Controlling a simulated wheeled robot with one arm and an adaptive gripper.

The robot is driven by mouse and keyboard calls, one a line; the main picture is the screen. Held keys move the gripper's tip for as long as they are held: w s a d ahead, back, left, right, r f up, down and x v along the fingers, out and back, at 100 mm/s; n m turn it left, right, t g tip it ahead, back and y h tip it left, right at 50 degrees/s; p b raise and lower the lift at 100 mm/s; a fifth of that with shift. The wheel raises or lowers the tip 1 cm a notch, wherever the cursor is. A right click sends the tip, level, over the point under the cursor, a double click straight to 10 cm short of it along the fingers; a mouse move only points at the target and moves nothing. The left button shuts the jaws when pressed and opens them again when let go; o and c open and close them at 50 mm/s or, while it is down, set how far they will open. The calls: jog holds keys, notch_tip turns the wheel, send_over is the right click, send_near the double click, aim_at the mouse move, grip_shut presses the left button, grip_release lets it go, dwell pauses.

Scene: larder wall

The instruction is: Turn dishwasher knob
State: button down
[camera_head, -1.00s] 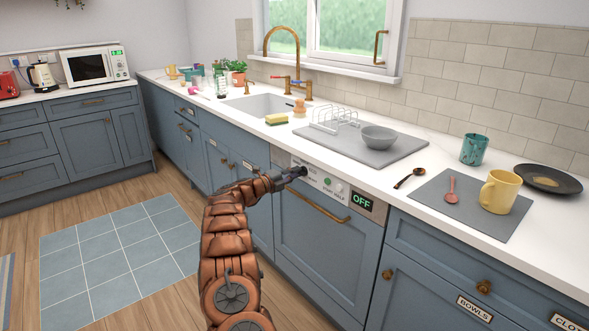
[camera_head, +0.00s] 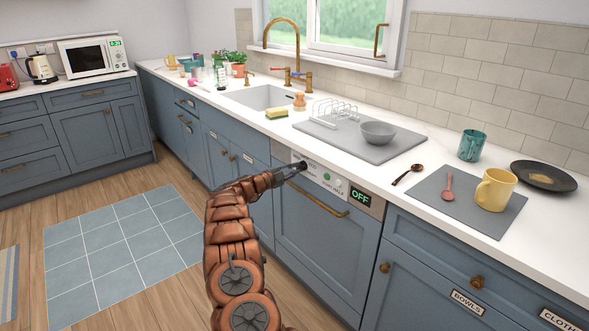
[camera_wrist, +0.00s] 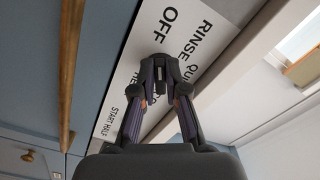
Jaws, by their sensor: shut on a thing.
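The dishwasher (camera_head: 325,240) is a blue-fronted unit under the counter with a brass bar handle (camera_head: 312,202). My gripper (camera_head: 297,168) reaches the left part of this panel.
Above, the white counter holds a grey mat (camera_head: 352,143) with a rack and bowl (camera_head: 378,134), a dark spoon (camera_head: 407,174) and a yellow mug (camera_head: 495,190). The counter edge runs close above my gripper. Open floor lies left, with a tiled mat (camera_head: 120,245).

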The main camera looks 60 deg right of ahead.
dwell(0.4)
jog(key=c, duration=1.2)
grip_release()
jog(key=v, duration=1.2)
